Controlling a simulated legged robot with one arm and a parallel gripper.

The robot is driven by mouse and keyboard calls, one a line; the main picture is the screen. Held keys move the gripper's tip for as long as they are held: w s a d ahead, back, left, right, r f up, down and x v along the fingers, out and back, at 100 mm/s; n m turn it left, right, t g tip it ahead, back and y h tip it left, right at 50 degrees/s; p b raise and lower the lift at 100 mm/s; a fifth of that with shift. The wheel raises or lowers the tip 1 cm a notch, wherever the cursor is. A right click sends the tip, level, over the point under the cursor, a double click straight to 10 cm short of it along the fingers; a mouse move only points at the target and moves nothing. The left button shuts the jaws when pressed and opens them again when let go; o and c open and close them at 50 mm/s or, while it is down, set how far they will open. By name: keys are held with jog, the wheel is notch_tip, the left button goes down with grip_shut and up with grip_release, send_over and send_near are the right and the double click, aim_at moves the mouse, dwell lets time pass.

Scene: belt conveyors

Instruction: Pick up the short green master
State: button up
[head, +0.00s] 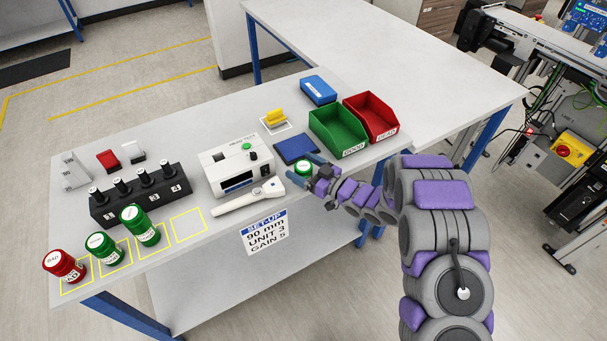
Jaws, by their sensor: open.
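Two more green cylinders with white labels stand in yellow outlined squares at the front left: one (103,247) and a taller-looking one (141,226). A red cylinder (65,267) marked BAD stands left of them. The rightmost yellow square (188,225) is empty.
A white tester box (240,166) and a white handheld probe (250,198) lie left of my gripper. A green bin (338,130) and a red bin (371,117) stand behind it, near a blue pad (296,149). A black numbered rack (140,195) stands at left.

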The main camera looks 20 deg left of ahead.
jog(key=shift+x, duration=1.1)
jog(key=shift+f, duration=0.1)
jog(key=shift+d, duration=0.15)
jog(key=shift+c, duration=1.4)
jog(key=c, duration=1.1)
